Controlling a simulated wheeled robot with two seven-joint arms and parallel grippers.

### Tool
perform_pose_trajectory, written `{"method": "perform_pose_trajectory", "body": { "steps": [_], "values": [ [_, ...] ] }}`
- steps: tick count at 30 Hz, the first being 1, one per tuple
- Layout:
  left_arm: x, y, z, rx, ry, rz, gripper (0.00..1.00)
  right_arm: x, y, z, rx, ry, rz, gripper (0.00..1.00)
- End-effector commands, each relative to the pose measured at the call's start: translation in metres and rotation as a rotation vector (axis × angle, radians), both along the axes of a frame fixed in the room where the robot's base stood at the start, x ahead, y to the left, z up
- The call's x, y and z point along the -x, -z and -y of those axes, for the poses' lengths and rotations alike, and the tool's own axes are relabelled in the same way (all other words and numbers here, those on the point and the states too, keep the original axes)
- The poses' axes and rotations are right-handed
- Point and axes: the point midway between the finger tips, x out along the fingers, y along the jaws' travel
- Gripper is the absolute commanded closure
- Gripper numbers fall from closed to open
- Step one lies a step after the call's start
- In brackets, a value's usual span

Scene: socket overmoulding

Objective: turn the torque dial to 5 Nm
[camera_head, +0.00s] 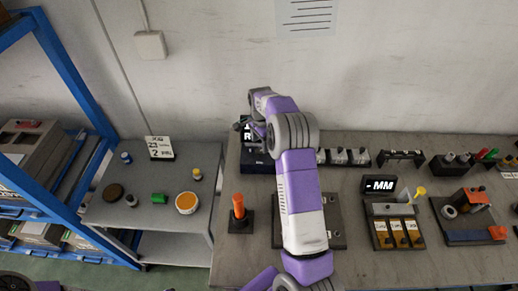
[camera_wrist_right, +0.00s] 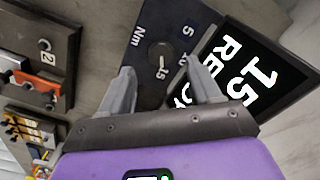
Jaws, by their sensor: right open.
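The torque dial (camera_wrist_right: 161,56) is a round dark knob on a dark panel marked Nm, 5, 10 and 15, in the right wrist view. A small light mark shows on the knob, but I cannot tell which number it points to. A black display (camera_wrist_right: 250,72) beside it reads 15, with more text partly hidden. In the head view the dial's dark box (camera_head: 256,163) stands at the bench's back left, its dial hidden by my arm. My right gripper (camera_wrist_right: 160,72) is open, its fingers to either side of the dial in the picture; contact is unclear. My left gripper is not in view.
An orange-handled tool (camera_head: 239,207) stands upright in front of the box. A dark plate (camera_head: 334,235) lies partly under my right arm. A sign reading MM (camera_head: 380,185) and several fixtures fill the right side. A side table (camera_head: 150,215) with small parts stands left.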

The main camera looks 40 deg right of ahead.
Motion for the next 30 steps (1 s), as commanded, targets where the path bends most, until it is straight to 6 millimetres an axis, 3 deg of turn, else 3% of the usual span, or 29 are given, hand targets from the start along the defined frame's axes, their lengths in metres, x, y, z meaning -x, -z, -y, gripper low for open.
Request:
{"method": "perform_pose_trajectory", "body": {
  "steps": [3,9,19,30],
  "values": [
    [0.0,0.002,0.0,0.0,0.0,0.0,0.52,0.0,0.021,-0.001,-0.001,-0.001,-0.003,0.37],
    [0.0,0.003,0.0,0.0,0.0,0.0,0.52,0.0,0.04,-0.001,-0.001,-0.001,0.0,0.37],
    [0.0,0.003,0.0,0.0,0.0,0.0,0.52,0.0,0.043,-0.001,-0.001,-0.001,0.001,0.38],
    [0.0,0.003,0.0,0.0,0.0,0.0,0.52,0.0,0.043,-0.001,-0.001,-0.001,0.001,0.93]
  ]
}}
